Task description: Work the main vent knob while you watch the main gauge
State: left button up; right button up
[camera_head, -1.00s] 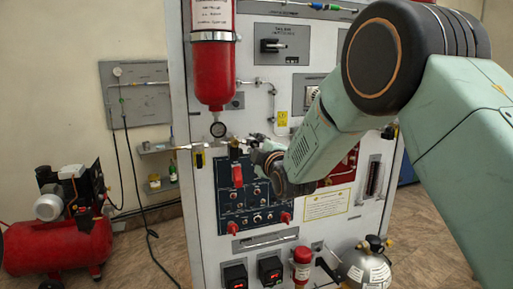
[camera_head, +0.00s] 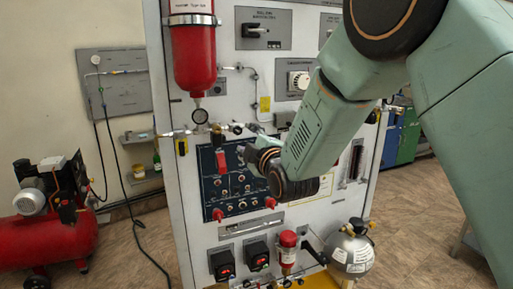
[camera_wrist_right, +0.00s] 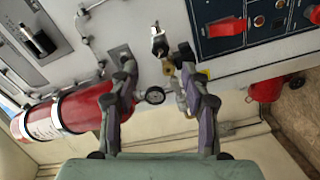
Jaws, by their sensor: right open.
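A small round gauge (camera_head: 200,116) with a pale face hangs under the red cylinder (camera_head: 194,58) on the panel. It also shows in the right wrist view (camera_wrist_right: 154,95), between my fingers and a little toward the right one. A metal valve fitting with a dark top (camera_wrist_right: 159,42) lies ahead of my fingertips. I cannot tell whether it is the main vent knob. A small dark knob (camera_head: 217,130) sits just below and right of the gauge. My right gripper (camera_wrist_right: 157,58) is open with nothing between its pads; in the head view its fingers are partly hidden by its wrist.
A dark blue switch panel (camera_head: 225,190) with red switches is below the gauge. A red compressor (camera_head: 45,235) stands on the floor at left. A round grey tank (camera_head: 350,252) stands at lower right. Thin pipes and fittings cross the panel near my gripper.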

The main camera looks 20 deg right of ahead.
jog(key=s, duration=0.5)
jog(key=shift+s+d, duration=0.1)
jog(key=shift+s, duration=0.1)
jog(key=shift+s, duration=0.1)
dwell(0.6)
dwell(0.4)
